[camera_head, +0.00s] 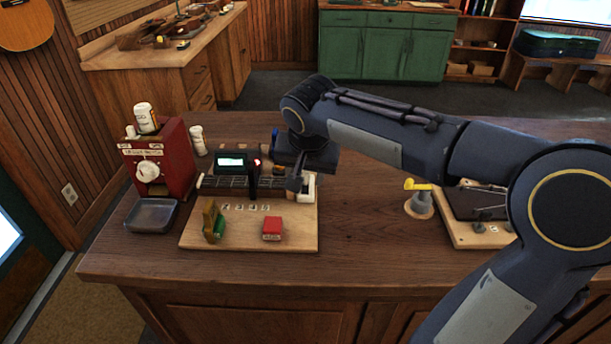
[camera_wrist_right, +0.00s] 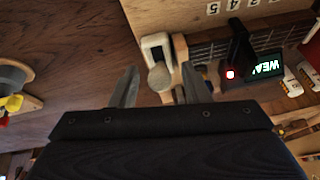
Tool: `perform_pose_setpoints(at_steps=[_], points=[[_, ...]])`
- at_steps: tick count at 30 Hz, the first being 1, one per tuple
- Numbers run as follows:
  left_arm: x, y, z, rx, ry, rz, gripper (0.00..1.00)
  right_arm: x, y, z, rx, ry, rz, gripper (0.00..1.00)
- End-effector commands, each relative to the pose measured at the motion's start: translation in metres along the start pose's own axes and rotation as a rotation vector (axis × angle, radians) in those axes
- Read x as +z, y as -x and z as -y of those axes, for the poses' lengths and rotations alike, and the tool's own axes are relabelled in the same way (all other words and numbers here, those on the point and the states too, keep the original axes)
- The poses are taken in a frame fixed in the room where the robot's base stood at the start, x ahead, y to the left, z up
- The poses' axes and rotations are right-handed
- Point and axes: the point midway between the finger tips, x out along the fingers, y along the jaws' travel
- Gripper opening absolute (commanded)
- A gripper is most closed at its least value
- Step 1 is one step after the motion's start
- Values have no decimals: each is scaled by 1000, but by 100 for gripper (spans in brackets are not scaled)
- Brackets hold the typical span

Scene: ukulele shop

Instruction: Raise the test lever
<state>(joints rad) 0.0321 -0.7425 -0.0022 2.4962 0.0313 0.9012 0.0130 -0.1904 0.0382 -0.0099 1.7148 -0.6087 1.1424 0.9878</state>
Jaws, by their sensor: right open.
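The test lever appears to be the white piece with a round beige knob (camera_wrist_right: 160,76) at the right end of a fretted bar. In the head view a white part of it (camera_head: 307,188) shows beside my right gripper (camera_head: 297,184). In the right wrist view my right gripper (camera_wrist_right: 160,90) is open, with one finger on each side of the knob. I cannot tell whether either finger touches it. A small screen (camera_head: 232,161) is lit, and in the wrist view its text starts with "WEA". A black post (camera_head: 253,180) with a red light stands beside it. My left gripper is out of view.
The wooden board (camera_head: 190,240) holds a red block (camera_head: 272,228) and a green and brown piece (camera_head: 213,222). Left are a red dial machine (camera_head: 177,150) and a grey tray (camera_head: 152,215). Right are a yellow-topped stand (camera_head: 418,205) and another board (camera_head: 468,232). The counter between is clear.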

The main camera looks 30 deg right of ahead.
Motion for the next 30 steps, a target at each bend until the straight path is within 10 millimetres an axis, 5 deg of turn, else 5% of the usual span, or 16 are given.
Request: perform_pose_setpoints(at_steps=[12,22,30], points=[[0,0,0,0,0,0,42,0,-12,0,-1,-1,0,42],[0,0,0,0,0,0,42,0,-12,0,-1,0,0,0],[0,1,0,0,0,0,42,0,-11,0,0,0,2,0]])
